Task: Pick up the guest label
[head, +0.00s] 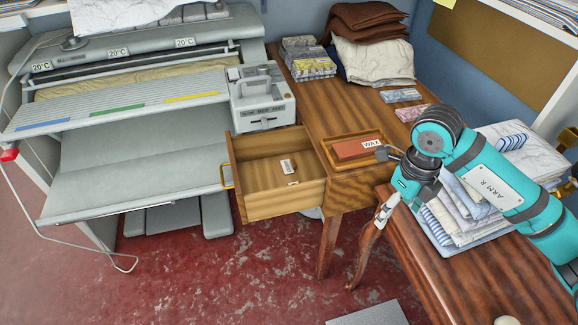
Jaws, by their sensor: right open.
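I cannot make out writing that marks any one thing as the guest label. A small brown-and-white piece (288,166) lies in the open wooden drawer (262,207), and a tiny pale tag (293,183) shows near it. A grey-blue patterned flat piece (402,95) and a pink one (410,113) lie on the wooden table (330,105). My right gripper (381,217) is open, points down beside the table's front, and is right of the drawer and apart from it. Its fingers are small in view. My left gripper is not in view.
A wooden tray (333,160) holds a brown block marked WAX (355,148). Folded linen (455,212) is stacked under my right arm. The rotary ironer (130,150) fills the left. Patterned bundles (308,65) and folded cloths (375,62) stand at the back.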

